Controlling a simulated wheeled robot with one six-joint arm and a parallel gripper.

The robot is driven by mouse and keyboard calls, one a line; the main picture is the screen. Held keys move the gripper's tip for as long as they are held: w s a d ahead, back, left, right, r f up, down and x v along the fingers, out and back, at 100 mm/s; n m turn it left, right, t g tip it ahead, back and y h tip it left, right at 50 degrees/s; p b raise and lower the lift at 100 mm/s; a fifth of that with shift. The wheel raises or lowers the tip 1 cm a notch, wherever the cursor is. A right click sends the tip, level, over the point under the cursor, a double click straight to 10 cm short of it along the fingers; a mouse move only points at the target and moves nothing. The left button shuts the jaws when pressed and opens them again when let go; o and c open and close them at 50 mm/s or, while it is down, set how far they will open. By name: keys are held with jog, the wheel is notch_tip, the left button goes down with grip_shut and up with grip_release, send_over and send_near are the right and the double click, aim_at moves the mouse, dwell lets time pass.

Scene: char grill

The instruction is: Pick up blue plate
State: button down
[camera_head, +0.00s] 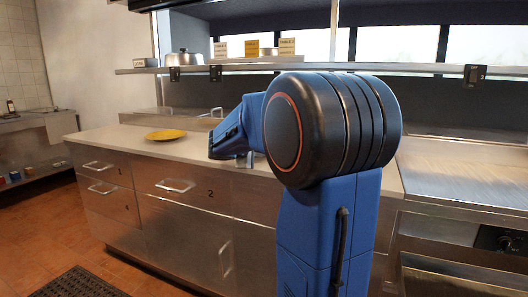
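I see no blue plate in the head view. A yellow plate (166,135) lies flat on the light countertop (122,139), left of my arm. My blue and black arm fills the middle of the view and hides part of the counter behind it. I cannot make out my gripper's fingers or whether they hold anything.
Numbered drawers (176,186) with metal handles front the counter. A shelf (340,67) above carries a metal pot (184,58) and several small signs (250,48). A metal grill surface (470,175) is at right. A dark floor mat (80,284) lies front left.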

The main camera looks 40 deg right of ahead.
jog(key=shift+r, duration=0.1)
dwell(0.8)
jog(key=shift+r, duration=0.65)
notch_tip(320, 180, up, 2)
jog(key=shift+r, duration=0.1)
jog(key=s+a, duration=0.2)
jog(key=a, duration=0.6)
jog(key=s+a, duration=0.3)
jog(key=a, duration=0.6)
jog(key=shift+s, duration=0.2)
jog(key=shift+a, duration=0.2)
